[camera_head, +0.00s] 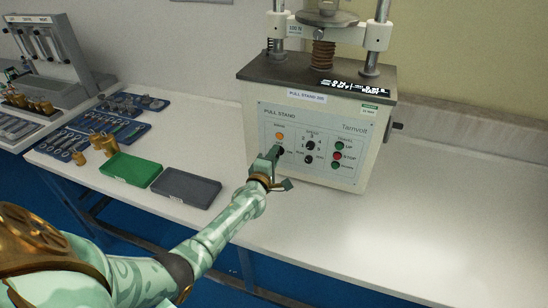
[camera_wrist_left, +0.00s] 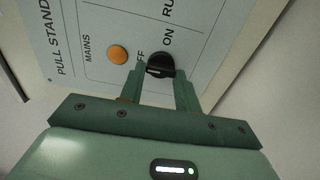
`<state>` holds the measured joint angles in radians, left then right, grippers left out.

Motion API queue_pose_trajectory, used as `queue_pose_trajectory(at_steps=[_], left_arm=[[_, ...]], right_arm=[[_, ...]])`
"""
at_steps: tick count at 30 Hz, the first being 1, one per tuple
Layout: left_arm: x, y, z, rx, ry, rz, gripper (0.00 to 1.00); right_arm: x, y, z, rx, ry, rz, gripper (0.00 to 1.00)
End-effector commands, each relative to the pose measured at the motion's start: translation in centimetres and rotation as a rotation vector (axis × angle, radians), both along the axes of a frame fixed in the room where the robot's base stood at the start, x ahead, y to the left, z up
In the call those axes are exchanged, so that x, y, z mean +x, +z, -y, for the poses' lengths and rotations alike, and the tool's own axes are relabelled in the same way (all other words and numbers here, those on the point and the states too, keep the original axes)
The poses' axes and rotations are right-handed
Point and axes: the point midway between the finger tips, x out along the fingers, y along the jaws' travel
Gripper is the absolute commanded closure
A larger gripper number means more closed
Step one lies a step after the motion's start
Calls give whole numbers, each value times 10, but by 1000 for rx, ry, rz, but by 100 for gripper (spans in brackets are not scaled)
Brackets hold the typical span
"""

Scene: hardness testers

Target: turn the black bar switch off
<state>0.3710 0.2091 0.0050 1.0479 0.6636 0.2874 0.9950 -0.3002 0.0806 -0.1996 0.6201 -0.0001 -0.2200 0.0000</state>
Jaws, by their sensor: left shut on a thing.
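The black bar switch (camera_wrist_left: 160,64) sits on the front panel (camera_head: 309,168) of the pull stand, below the orange lamp (camera_head: 279,136). In the left wrist view the orange lamp (camera_wrist_left: 118,54) is left of the switch, and the OFF and ON lettering is beside it, with OFF partly covered. My left gripper (camera_head: 276,153) reaches the panel. In the left wrist view its fingers (camera_wrist_left: 161,76) are on either side of the switch's bar, shut on it. The bar's exact setting is hard to tell. My right gripper is not in view.
Right of the switch are a dial (camera_head: 310,145), a lower black knob (camera_head: 308,159) and green and red buttons (camera_head: 337,156). A green tray (camera_head: 131,169) and dark tray (camera_head: 186,187) lie to the left. The table (camera_head: 430,215) is clear at right.

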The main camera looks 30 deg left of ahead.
Motion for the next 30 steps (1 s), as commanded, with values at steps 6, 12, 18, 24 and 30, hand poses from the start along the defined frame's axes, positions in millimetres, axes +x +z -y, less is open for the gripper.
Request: queue_pose_trajectory(at_steps=[6, 12, 18, 24, 30], left_arm=[[-1, -2, 0, 0, 0, -4, 56], [0, -1, 0, 1, 0, -2, 45], [-5, 0, 1, 0, -1, -1, 45], [-41, 3, 10, 0, -1, -2, 45], [-96, 2, 23, -1, 0, -4, 45]], right_arm=[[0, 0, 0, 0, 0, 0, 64], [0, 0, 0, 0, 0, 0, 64], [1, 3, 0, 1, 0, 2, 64], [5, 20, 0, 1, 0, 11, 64], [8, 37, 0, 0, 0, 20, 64]])
